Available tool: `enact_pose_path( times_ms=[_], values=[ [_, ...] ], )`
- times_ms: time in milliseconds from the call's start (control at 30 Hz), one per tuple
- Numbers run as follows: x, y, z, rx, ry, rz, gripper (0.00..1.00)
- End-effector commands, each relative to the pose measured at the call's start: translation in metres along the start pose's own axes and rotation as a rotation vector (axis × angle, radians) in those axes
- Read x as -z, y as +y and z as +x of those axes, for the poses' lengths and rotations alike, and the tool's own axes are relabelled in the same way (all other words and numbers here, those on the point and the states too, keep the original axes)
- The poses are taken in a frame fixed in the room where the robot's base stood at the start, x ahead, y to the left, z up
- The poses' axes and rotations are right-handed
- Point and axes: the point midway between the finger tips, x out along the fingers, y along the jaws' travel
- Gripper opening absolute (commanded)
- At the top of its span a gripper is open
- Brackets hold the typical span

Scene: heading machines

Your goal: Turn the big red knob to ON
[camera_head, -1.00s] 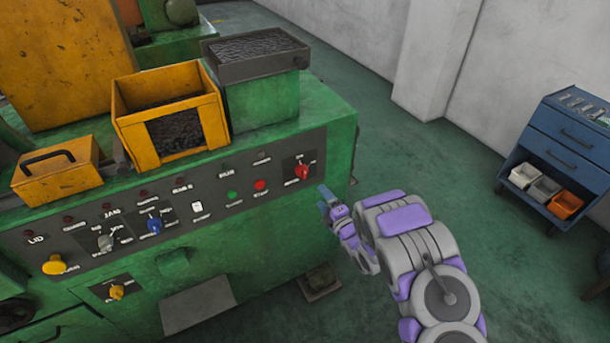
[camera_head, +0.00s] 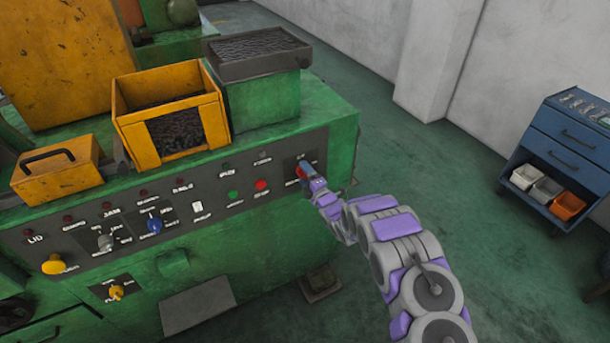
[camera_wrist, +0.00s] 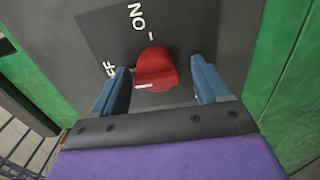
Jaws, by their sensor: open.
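The big red knob (camera_wrist: 155,69) sits on a dark plate with white ON and OFF lettering in the wrist view. A white mark on the knob faces the lower left, toward the partly hidden OFF lettering. My gripper (camera_wrist: 160,84) is open, with one blue finger on each side of the knob. Gaps show between the fingers and the knob. In the head view my gripper (camera_head: 306,173) is at the right end of the control panel and partly covers the red knob (camera_head: 301,171).
The grey control panel (camera_head: 215,203) carries a green button (camera_head: 233,195), a smaller red button (camera_head: 262,185), a blue knob (camera_head: 155,225) and a yellow knob (camera_head: 54,264). A blue cart (camera_head: 560,145) stands far right. The floor between is clear.

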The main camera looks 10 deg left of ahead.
Motion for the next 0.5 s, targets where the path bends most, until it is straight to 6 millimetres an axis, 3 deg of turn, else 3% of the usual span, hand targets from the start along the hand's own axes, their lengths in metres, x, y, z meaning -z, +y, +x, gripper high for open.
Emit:
enact_pose_path(
  times_ms=[433, 500],
  values=[
    [-0.0004, 0.0013, 0.0065, -0.002, -0.001, -0.001, 0.75],
    [-0.0004, 0.0012, 0.0065, -0.002, -0.001, 0.000, 0.69]
  ],
)
